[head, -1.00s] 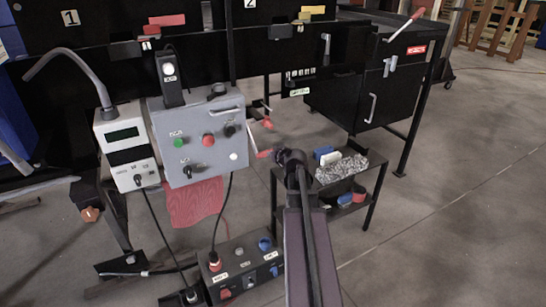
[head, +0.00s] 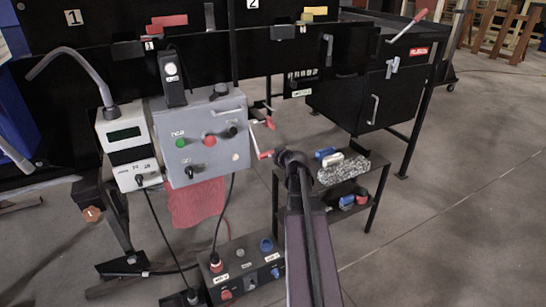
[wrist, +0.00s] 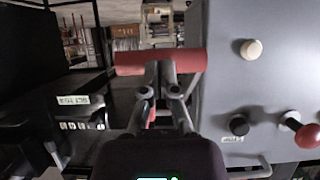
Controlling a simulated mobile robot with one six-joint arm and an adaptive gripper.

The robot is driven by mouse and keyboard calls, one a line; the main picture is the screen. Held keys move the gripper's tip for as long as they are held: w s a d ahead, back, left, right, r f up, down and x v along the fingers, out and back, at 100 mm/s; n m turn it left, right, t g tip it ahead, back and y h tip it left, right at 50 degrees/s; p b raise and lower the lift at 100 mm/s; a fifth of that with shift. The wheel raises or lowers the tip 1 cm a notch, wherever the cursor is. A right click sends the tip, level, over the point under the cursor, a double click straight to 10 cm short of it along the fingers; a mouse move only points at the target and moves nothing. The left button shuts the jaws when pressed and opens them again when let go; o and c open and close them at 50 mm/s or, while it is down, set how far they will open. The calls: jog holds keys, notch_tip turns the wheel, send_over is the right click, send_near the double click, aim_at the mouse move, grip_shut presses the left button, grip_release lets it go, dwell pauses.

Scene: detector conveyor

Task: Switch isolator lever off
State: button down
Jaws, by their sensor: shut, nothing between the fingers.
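A red-handled lever (head: 264,154) sticks out at the right side of the grey control box (head: 205,160) in the head view. In the wrist view a red bar-shaped handle (wrist: 118,63) lies crosswise just ahead of my gripper (wrist: 159,72). My gripper is shut, with its fingertips together at the middle of the handle and nothing held between them. The tips overlap the handle in the picture; I cannot tell whether they touch it. In the head view my arm's end hides the fingers. The grey box (wrist: 265,75) fills the right of the wrist view.
The box carries a green button (head: 181,142), a red knob (head: 210,140) and dark switches. A white meter unit (head: 127,150) stands to its left. A low shelf (head: 376,166) with small items is to the right. A switch box (head: 240,268) sits below. Floor is open at right.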

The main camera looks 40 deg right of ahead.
jog(key=s+r+p, duration=0.2)
jog(key=shift+s+a+r, duration=0.2)
jog(key=shift+a+r, duration=0.1)
jog(key=shift+r, duration=0.1)
jog(key=s+a, duration=0.1)
jog(key=s, duration=0.9)
jog(key=shift+a+f, duration=0.2)
jog(key=shift+a, duration=0.15)
jog(key=shift+a, duration=0.1)
jog(key=w+a+f+n+g+y, duration=0.1)
jog(key=w+a+f+g+y, duration=0.15)
jog(key=a, duration=0.65)
jog(key=w+a+f+n+g+y, duration=0.15)
jog(key=a+f, duration=0.25)
jog(key=a, duration=0.6)
jog(key=s+a+f+g+h, duration=0.1)
jog(key=s+a+f+g, duration=0.2)
jog(key=a, duration=0.6)
jog(key=s+a+f+g, duration=0.1)
jog(key=s+a+g, duration=0.2)
jog(key=a+g, duration=0.35)
notch_tip(320, 180, up, 24)
jog(key=a+p, duration=0.2)
jog(key=p, duration=2.1)
jog(key=shift+s+a+f+t+h+p, duration=0.15)
jog(key=shift+a+f+t+h+p, duration=0.05)
jog(key=shift+a+t+h+p, duration=0.2)
